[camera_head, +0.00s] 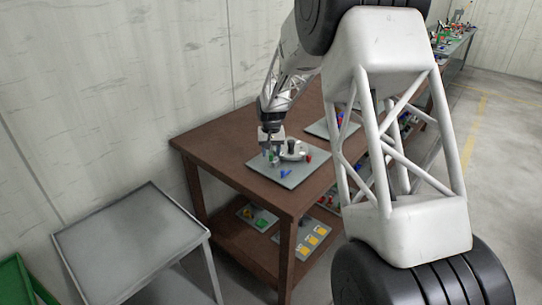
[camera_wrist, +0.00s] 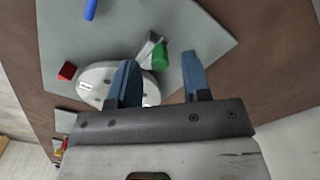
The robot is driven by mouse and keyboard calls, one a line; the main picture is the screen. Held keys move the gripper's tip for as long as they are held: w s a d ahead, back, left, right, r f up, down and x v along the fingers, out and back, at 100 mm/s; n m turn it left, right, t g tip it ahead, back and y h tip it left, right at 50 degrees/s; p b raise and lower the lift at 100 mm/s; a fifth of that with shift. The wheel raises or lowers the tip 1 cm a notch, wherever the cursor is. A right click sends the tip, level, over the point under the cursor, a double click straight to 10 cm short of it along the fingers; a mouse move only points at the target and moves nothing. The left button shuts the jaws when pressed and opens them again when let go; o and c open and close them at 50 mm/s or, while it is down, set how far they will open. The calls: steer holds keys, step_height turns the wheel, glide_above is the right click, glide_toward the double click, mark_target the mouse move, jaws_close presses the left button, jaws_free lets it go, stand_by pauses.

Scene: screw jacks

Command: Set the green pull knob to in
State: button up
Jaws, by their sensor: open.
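The green pull knob (camera_wrist: 160,60) shows in the wrist view as a small green cylinder next to a grey metal mount. In the wrist view it lies between the lines of the two fingers, a little past the left fingertip. My gripper (camera_wrist: 160,75) is open and empty, its two blue-grey fingers apart. In the head view my gripper (camera_head: 270,152) is low over the grey plate at the near end of the brown table and hides much of the knob. Whether the knob is in or out cannot be told.
The grey plate (camera_wrist: 205,25) also carries a white rounded base (camera_wrist: 95,85), a red part (camera_wrist: 67,71) and a blue part (camera_wrist: 91,9). The brown table (camera_head: 215,135) has more plates farther back and on its lower shelf. A bare grey table (camera_head: 130,245) stands at the left.

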steer(key=shift+f, duration=1)
steer(key=shift+c, duration=0.2)
jaws_close()
